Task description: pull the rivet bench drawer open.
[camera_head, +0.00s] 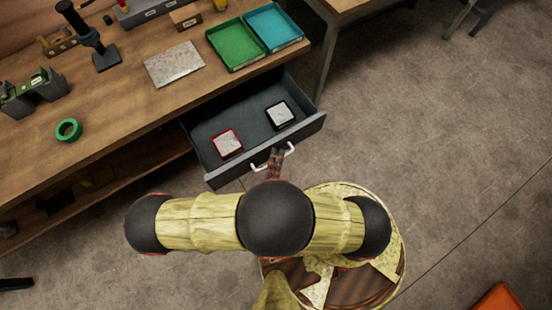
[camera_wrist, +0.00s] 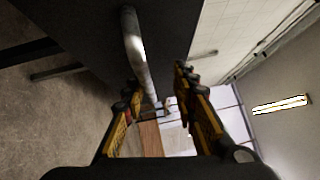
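The rivet bench drawer (camera_head: 205,170) is a dark grey box standing well out from the bench, its inside showing. A pale bar handle (camera_head: 290,149) is on its front; the bar also shows in the wrist view (camera_wrist: 134,48). My gripper (camera_head: 275,160) is at the handle, partly hidden by my arm. In the wrist view, my gripper's two yellow-and-black fingers (camera_wrist: 156,82) are apart. The bar runs between them, nearer the left finger, with a gap to the right one. I cannot tell whether a finger touches it.
In the drawer lie a red-edged case (camera_head: 228,143) and a black-edged case (camera_head: 280,115). The wooden bench top (camera_head: 120,105) carries a green tray (camera_head: 235,45), a teal tray (camera_head: 272,27), a metal sheet (camera_head: 174,64) and a green ring (camera_head: 68,130). Open floor (camera_head: 440,130) lies to the right.

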